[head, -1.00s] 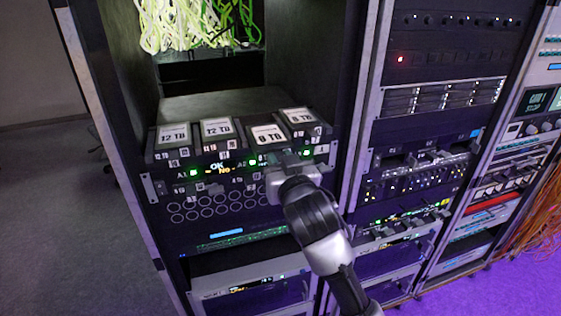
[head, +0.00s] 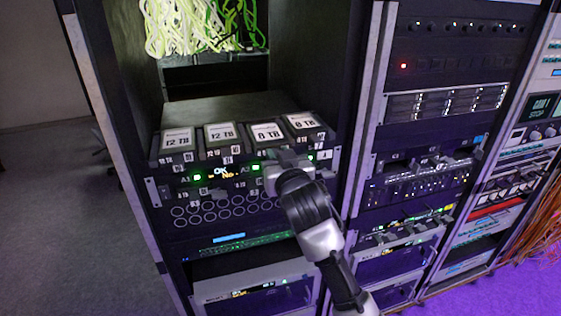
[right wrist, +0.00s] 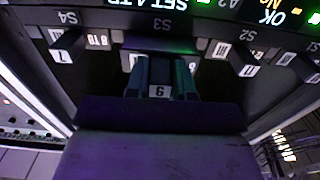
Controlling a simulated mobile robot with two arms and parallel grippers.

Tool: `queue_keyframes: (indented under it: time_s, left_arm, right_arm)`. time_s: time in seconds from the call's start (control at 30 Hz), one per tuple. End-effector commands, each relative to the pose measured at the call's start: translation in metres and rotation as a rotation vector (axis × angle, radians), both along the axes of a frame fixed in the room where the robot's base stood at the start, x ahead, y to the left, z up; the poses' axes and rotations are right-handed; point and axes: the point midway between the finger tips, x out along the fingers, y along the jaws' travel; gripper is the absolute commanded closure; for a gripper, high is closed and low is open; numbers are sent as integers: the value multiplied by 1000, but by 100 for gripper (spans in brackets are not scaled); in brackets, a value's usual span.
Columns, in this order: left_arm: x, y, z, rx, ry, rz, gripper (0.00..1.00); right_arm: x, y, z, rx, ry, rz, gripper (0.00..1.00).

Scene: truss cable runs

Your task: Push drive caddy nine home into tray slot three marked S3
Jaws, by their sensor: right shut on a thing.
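Drive caddy nine (head: 267,133) is the third from the left in the drive tray (head: 152,190), with an 8 TB label on top. Its top sits nearly level with its neighbours. My right gripper (head: 284,158) is at the caddy's front and hides much of it. In the right wrist view, which is upside down, the gripper's fingers (right wrist: 162,76) are shut on the front of the caddy, by its label 9 (right wrist: 158,92). The S3 mark (right wrist: 167,24) is in line with it. I cannot tell whether it is fully seated. My left gripper is not in view.
Other caddies stand close on both sides: two 12 TB ones (head: 221,132) at left and an 8 TB one (head: 304,121) at right. Green lights and a small display (head: 223,172) are on the tray front. Green cables (head: 200,25) hang above. Floor at left is open.

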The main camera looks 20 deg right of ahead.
Motion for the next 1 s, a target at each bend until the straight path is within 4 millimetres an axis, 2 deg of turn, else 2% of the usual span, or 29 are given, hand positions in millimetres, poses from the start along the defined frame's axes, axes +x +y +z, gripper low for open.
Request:
queue_keyframes:
  time_s: [0.33,1.0]
  left_arm:
    - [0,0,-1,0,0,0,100]
    - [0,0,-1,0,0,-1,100]
  right_arm:
    - [19,0,2,0,-5,0,100]
    - [26,1,2,0,-5,0,100]
